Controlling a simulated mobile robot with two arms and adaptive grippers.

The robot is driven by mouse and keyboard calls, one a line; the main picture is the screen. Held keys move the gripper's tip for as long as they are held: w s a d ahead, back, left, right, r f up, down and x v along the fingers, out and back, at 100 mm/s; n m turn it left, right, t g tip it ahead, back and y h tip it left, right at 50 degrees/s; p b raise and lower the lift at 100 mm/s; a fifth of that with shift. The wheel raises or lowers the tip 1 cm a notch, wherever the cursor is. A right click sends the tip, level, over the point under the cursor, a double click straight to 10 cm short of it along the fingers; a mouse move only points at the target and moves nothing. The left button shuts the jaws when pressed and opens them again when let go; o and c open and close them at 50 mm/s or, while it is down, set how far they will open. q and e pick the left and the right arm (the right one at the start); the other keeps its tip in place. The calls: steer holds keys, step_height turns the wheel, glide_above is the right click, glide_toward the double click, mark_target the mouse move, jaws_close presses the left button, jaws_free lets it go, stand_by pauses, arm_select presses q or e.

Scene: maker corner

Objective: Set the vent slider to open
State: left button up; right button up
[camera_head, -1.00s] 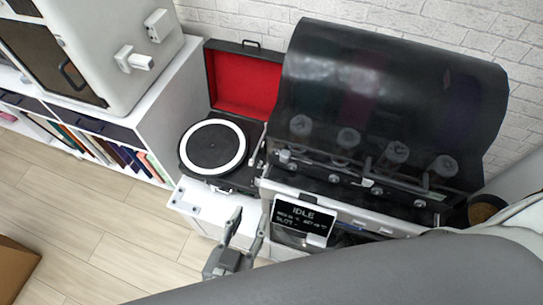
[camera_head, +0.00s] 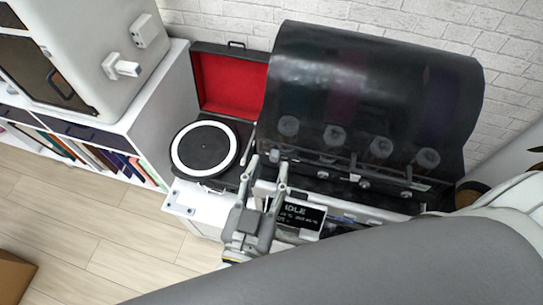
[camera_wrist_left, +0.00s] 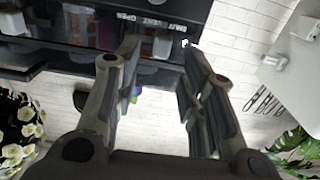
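The machine with the dark see-through hood (camera_head: 370,90) stands against the brick wall, its small display (camera_head: 299,213) reading IDLE. In the left wrist view a strip on it carries a vent label (camera_wrist_left: 148,20) with the word OPEN. A small white knob (camera_wrist_left: 185,43), possibly the vent slider, shows at the right fingertip; I cannot tell if they touch. My left gripper (camera_head: 268,163) is open and empty at the machine's front left corner, partly covering the display. It also shows in the left wrist view (camera_wrist_left: 160,46), fingers apart below the label. My right gripper is out of view.
A turntable (camera_head: 205,148) in a red-lined case sits just left of the machine. A white cabinet (camera_head: 100,45) and bookshelf stand further left. A large grey part of my own body crosses the lower right.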

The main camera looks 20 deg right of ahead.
mark_target(275, 156)
arm_select(q)
steer(key=shift+x, duration=1.45)
steer(key=shift+c, duration=0.3)
jaws_close()
steer(key=shift+p, duration=0.3)
